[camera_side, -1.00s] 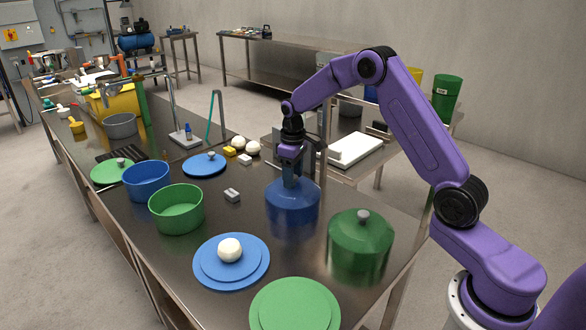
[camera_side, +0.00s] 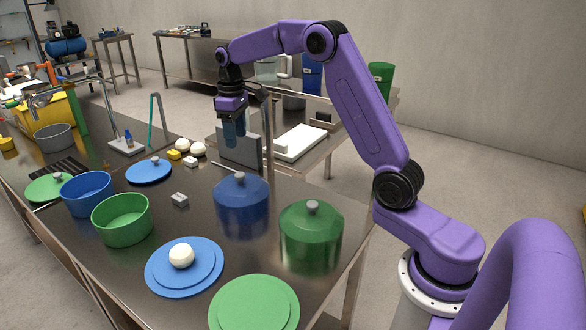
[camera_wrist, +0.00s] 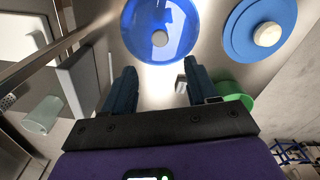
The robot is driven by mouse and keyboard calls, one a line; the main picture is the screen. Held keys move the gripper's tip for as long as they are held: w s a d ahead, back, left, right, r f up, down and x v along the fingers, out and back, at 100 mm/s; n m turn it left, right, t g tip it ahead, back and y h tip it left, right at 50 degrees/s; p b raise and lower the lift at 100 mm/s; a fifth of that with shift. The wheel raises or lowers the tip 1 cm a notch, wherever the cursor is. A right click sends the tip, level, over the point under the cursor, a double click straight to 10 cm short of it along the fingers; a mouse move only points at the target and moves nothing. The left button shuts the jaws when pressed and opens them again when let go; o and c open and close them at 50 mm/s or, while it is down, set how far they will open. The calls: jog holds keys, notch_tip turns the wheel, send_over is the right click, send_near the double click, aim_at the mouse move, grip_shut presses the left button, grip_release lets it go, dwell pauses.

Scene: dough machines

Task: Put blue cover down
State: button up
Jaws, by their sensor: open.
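The blue cover (camera_side: 241,197) is a dark, glossy dome with a grey knob. It sits upright on the metal table, right of the middle and behind the green domed cover (camera_side: 311,235). My gripper (camera_side: 234,140) is above and slightly behind it, pointing down, clear of the knob. In the wrist view the blue cover (camera_wrist: 150,20) shows at the top with its knob, beyond the two fingers. My gripper (camera_wrist: 161,75) is open there, with nothing between the fingertips. Whatever lies under the cover is hidden.
A blue plate (camera_side: 160,283) with a white ball, a green plate (camera_side: 254,308), a green pot (camera_side: 122,222) and a blue pot (camera_side: 86,195) stand to the left and front. A small grey block (camera_side: 180,200) lies left of the cover. A grey upright panel (camera_side: 240,150) stands behind it.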

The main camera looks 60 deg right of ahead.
jog(key=s+a+r+n, duration=0.1)
jog(key=s+a+n, duration=0.3)
jog(key=s+a, duration=1.1)
jog(key=s+d+f+n, duration=0.1)
jog(key=s+f+n, duration=0.1)
jog(key=s, duration=1)
jog(key=s+d+f+n, duration=0.1)
jog(key=s+f+n, duration=0.1)
jog(key=s, duration=1.1)
jog(key=shift+d+n, duration=0.3)
jog(key=shift+d, duration=0.05)
